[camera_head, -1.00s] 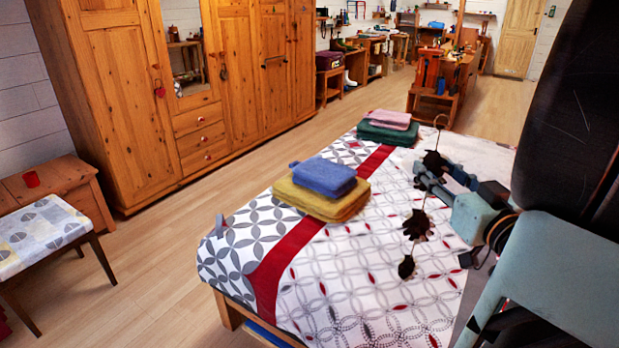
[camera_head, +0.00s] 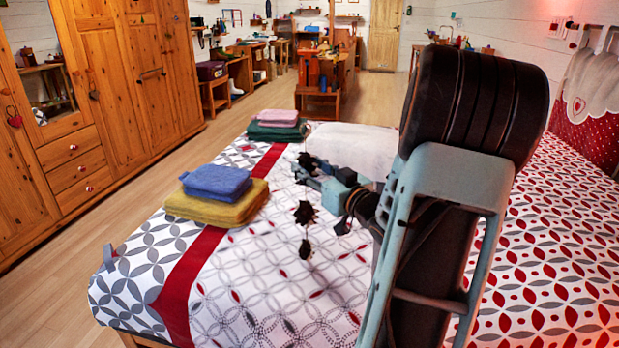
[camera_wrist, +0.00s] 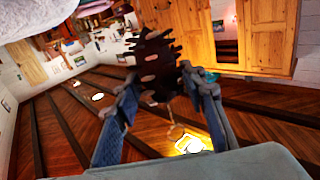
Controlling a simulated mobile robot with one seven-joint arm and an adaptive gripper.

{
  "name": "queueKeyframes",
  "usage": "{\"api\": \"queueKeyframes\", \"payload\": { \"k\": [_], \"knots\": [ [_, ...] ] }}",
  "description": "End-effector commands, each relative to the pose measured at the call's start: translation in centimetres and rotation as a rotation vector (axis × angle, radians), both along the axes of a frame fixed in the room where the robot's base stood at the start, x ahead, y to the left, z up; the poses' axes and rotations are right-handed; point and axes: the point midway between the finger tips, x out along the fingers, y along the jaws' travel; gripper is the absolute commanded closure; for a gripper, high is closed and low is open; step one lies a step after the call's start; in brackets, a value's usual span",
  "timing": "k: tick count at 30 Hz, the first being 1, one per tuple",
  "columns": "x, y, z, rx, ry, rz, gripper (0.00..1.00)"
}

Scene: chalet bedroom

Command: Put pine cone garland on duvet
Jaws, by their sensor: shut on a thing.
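The pine cone garland (camera_head: 304,213) is a string of dark brown cones. In the head view it hangs roughly upright from my gripper (camera_head: 315,178), in front of the patterned bedding. In the wrist view a large dark cone (camera_wrist: 155,65) sits between the fingertips of my gripper (camera_wrist: 158,82), with a thin string below it. My gripper is shut on the garland. The duvet (camera_head: 265,278) is white with grey rings, red leaf shapes and a red stripe, and covers the bed. The garland appears above the duvet; the exact gap cannot be told.
Folded yellow and blue towels (camera_head: 217,198) lie on the bed's left part. Green and pink towels (camera_head: 278,125) lie at its far edge, near a white folded cloth (camera_head: 352,146). A wooden wardrobe (camera_head: 110,85) stands at left. The front part of the bedding is clear.

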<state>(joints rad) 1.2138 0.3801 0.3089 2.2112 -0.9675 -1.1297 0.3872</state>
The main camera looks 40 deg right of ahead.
Motion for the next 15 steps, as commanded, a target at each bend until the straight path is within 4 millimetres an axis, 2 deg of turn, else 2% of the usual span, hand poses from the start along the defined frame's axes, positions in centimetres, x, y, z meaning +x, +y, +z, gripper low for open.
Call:
{"api": "queueKeyframes", "payload": {
  "k": [1,3,15],
  "knots": [
    [-0.05,-0.02,-1.25,0.005,0.001,-0.001,1.0],
    [-0.06,-0.03,-1.81,0.003,0.0,-0.002,1.0],
    [-0.06,0.01,-2.25,0.001,0.0,-0.001,1.0]
  ]
}}
